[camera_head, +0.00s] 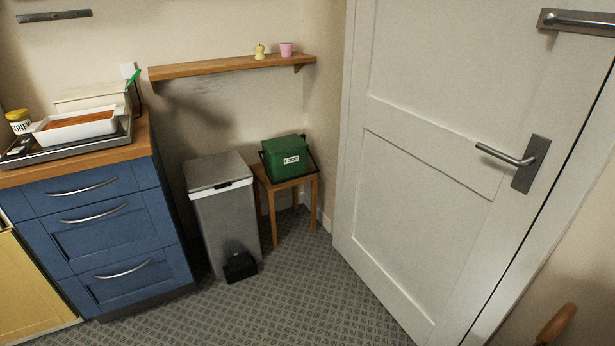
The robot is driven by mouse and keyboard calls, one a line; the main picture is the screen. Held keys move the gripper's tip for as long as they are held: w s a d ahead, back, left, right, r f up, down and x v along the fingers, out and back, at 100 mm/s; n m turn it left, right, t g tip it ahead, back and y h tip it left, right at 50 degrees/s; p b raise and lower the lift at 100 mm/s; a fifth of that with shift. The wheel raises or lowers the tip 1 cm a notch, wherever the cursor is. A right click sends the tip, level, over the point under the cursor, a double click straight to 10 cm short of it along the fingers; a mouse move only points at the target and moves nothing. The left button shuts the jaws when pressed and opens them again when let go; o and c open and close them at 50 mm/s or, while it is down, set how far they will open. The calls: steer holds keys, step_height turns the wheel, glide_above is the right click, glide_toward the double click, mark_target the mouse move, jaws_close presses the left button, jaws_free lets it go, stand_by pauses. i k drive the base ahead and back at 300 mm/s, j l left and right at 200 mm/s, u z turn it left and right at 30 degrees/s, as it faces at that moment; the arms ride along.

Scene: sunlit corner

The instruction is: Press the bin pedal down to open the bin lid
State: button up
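A grey metal pedal bin (225,222) stands upright on the floor between the blue cabinet and a small wooden stool. Its flat lid (216,172) looks shut. The black pedal (240,267) sticks out at the foot of the bin's front, close to the floor. Nothing rests on the pedal that I can see. My gripper is not in view.
The blue drawer cabinet (105,235) closes in the bin's left side. The stool (289,184) on the right holds a green food caddy (285,160). A wooden shelf (228,68) hangs above. A white door (430,150) stands right. The patterned floor (300,290) in front is clear.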

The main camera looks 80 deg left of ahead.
mark_target(237, 261)
steer(key=u, duration=2.95)
steer(key=i, duration=2.5)
steer(key=z, duration=0.05)
